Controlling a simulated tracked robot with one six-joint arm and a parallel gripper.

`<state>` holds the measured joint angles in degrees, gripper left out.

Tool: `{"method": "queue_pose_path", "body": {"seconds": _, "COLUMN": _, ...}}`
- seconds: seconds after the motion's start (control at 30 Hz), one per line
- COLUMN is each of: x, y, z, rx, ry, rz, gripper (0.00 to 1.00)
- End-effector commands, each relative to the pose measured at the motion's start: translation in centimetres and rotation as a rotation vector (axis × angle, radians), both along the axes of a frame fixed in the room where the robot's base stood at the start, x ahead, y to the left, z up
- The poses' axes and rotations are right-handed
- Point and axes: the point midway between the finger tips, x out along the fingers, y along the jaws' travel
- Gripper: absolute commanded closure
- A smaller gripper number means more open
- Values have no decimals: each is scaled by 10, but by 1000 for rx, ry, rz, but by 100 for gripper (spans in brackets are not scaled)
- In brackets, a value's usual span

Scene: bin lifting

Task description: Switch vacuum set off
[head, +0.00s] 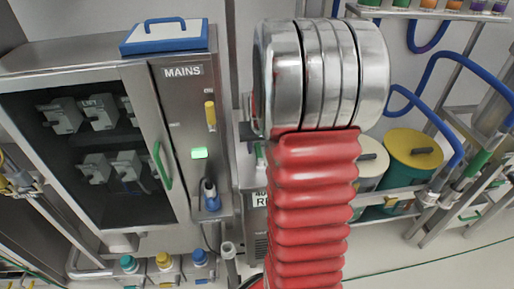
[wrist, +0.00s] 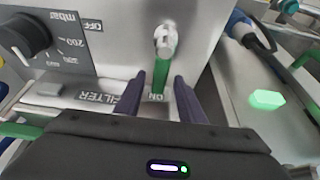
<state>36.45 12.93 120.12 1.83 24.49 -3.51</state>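In the wrist view a toggle switch with a green lever (wrist: 162,72) sits on the grey panel of the vacuum set (wrist: 120,55). Its lever points towards my gripper, at the upside-down ON label (wrist: 156,97). The upside-down OFF label (wrist: 93,26) is to the upper left. My gripper (wrist: 159,82) is open, with its two dark fingers on either side of the green lever and gaps visible between. I cannot tell how deep the fingers reach around it. Neither the switch nor my gripper can be made out in the head view.
A black mbar dial (wrist: 25,38) and a FILTER label (wrist: 95,99) are left of the switch. A lit green button (wrist: 267,100) and a blue plug (wrist: 243,28) are to the right. The head view shows the MAINS cabinet (head: 183,110) and a yellow-lidded drum (head: 413,149).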

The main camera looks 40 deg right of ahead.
Motion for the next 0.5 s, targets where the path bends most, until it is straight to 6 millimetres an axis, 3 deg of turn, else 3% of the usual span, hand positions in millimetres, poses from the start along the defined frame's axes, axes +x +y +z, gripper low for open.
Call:
{"method": "queue_pose_path", "body": {"seconds": 0.2, "x": 0, "y": 0, "z": 0, "rx": 0, "ry": 0, "rz": 0, "gripper": 64}}
{"method": "queue_pose_path", "body": {"seconds": 0.5, "x": 0, "y": 0, "z": 0, "rx": 0, "ry": 0, "rz": 0, "gripper": 85}}
